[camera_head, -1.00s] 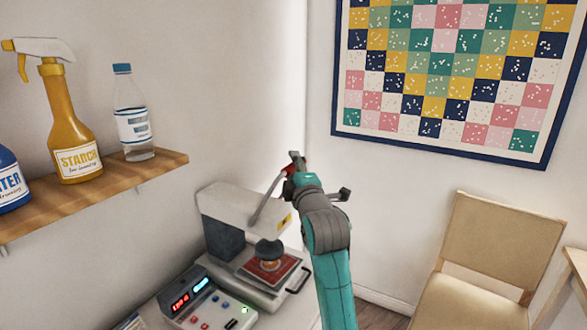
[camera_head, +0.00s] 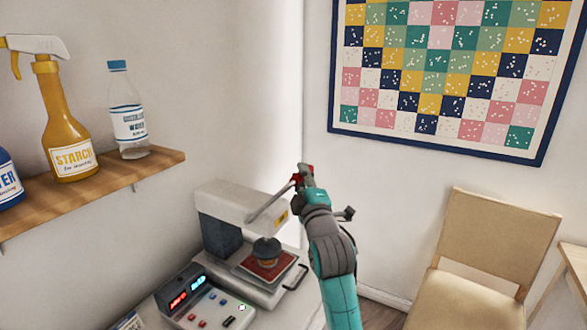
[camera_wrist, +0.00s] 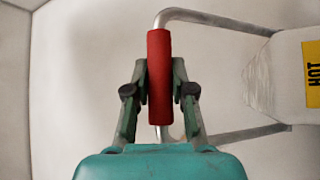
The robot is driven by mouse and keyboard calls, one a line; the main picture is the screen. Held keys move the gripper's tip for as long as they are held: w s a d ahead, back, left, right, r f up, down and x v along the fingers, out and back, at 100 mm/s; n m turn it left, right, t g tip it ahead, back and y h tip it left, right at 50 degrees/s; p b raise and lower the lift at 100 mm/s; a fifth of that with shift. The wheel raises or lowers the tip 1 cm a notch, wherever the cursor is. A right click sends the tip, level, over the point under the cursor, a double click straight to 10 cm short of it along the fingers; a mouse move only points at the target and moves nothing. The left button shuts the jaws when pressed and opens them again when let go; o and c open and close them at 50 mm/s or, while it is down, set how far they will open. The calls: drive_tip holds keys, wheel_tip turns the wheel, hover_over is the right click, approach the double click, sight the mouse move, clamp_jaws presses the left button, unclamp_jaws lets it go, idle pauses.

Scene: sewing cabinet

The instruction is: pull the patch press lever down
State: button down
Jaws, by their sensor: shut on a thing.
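The patch press (camera_head: 240,205) stands on the white surface at lower middle in the head view. Its metal lever arm (camera_head: 268,206) slants up to the right from the press head. In the wrist view the lever's red grip (camera_wrist: 159,75) sits between the two fingers of my gripper (camera_wrist: 160,88), which is shut on it. The lever's bent metal bar (camera_wrist: 215,18) runs from the grip to the press housing (camera_wrist: 290,70) with a yellow HOT label. In the head view my gripper (camera_head: 301,180) partly hides the red grip. A round press pad is over a red patch plate (camera_head: 268,267).
A control box (camera_head: 205,303) with red and blue displays stands in front of the press. A wooden shelf (camera_head: 90,202) with a starch bottle (camera_head: 66,130) and a water bottle (camera_head: 127,115) is at left. A chair (camera_head: 487,250) stands at right under a quilt (camera_head: 440,75).

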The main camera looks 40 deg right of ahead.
drive_tip(key=s+d+f+m, duration=0.1)
drive_tip(key=s+f, duration=0.1)
drive_tip(key=f, duration=0.6)
drive_tip(key=s+d+f+m+h, duration=0.1)
drive_tip(key=s+f, duration=0.2)
drive_tip(key=f, duration=0.5)
drive_tip(key=shift+s+f+t, duration=0.15)
drive_tip(key=shift+s+t, duration=0.15)
drive_tip(key=shift+t, duration=0.1)
drive_tip(key=shift+f, duration=0.1)
drive_tip(key=c, duration=1)
unclamp_jaws()
drive_tip(key=shift+o, duration=0.2)
drive_tip(key=s+a, duration=0.6)
drive_tip(key=s, duration=0.5)
drive_tip(key=shift+s+a+f, duration=0.15)
drive_tip(key=shift+a+f, duration=0.1)
drive_tip(key=shift+a, duration=0.05)
